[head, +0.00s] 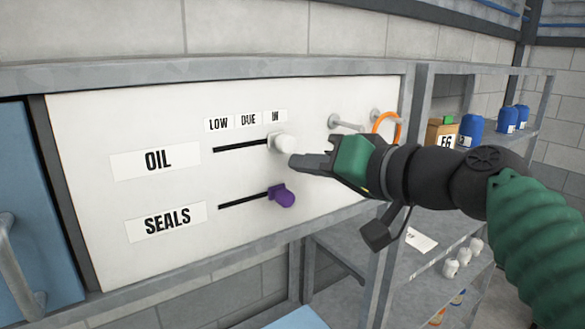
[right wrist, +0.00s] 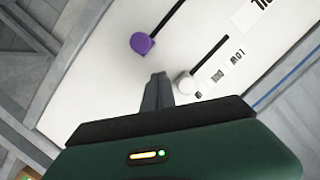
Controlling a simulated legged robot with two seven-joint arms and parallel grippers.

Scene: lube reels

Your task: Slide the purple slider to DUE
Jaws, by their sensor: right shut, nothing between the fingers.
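The purple slider (head: 282,196) is at the right end of the lower slot, on the SEALS row of a white panel (head: 90,130). The DUE label (head: 248,119) sits between LOW and IN above the upper slot. A white slider (head: 283,144) is at the right end of the OIL slot, under IN. My right gripper (head: 293,162) is shut and empty, just right of the white slider and above the purple one. In the right wrist view the purple slider (right wrist: 143,44) is up and left of the fingertips (right wrist: 158,76), apart from them. My left gripper is not in view.
Right of the sliders, pegs stick out of the panel, one with an orange ring (head: 386,124). A grey shelf (head: 440,255) with a box, blue containers and white items stands at the right. A blue door (head: 30,200) is at the left.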

